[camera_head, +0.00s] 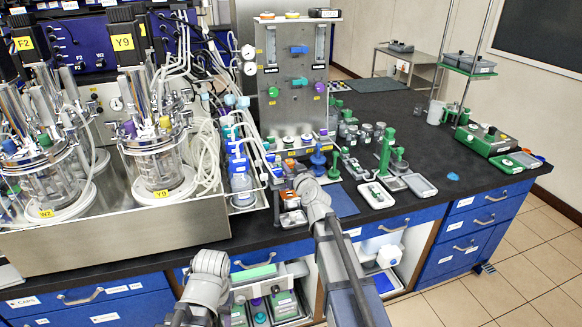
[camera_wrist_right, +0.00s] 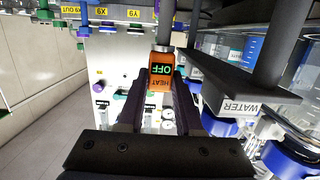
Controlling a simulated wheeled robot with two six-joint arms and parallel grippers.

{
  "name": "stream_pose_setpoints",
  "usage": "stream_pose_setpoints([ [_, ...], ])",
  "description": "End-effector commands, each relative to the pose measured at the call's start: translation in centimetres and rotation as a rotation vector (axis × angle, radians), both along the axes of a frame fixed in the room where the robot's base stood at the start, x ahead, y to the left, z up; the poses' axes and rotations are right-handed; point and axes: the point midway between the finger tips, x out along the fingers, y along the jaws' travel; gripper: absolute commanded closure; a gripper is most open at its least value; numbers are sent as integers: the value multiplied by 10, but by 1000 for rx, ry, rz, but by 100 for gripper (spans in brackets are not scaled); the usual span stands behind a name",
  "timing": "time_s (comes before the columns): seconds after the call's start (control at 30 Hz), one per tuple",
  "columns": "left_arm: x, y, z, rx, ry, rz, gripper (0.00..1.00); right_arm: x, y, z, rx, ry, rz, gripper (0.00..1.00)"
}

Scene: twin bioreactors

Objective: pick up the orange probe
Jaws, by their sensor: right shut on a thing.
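An orange block-shaped probe (camera_wrist_right: 161,72) with a small dark display reading "OFF" and the word "HEAT" is between my right fingertips in the right wrist view. My right gripper (camera_wrist_right: 168,88) is shut on it. A dark rod rises behind its top end. In the head view my right gripper (camera_head: 297,186) is at the back of the bench front, right of the steel tray, and the orange probe (camera_head: 289,195) shows only in part beside it.
Glass vessels Y9 (camera_head: 160,165) and W2 (camera_head: 45,185) stand in the steel tray (camera_head: 120,238) on the left. A steel valve panel (camera_head: 292,95) stands behind. In the wrist view a dark bar labelled "WATER" (camera_wrist_right: 240,105) is close on the right.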

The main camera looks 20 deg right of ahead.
Motion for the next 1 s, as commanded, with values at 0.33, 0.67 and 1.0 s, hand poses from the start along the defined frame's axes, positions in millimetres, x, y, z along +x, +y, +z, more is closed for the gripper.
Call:
stream_pose_setpoints([
  [0.33, 0, 0, 67, 0, 0, 0, 50, 0, 0, 67, 0, 0, 0, 100],
  [0.67, 0, 0, 95, 0, 0, 0, 50, 0, 0, 95, 0, 0, 0, 100],
  [1.0, 0, 0, 94, 0, 0, 0, 50, 0, 0, 94, 0, 0, 0, 100],
])
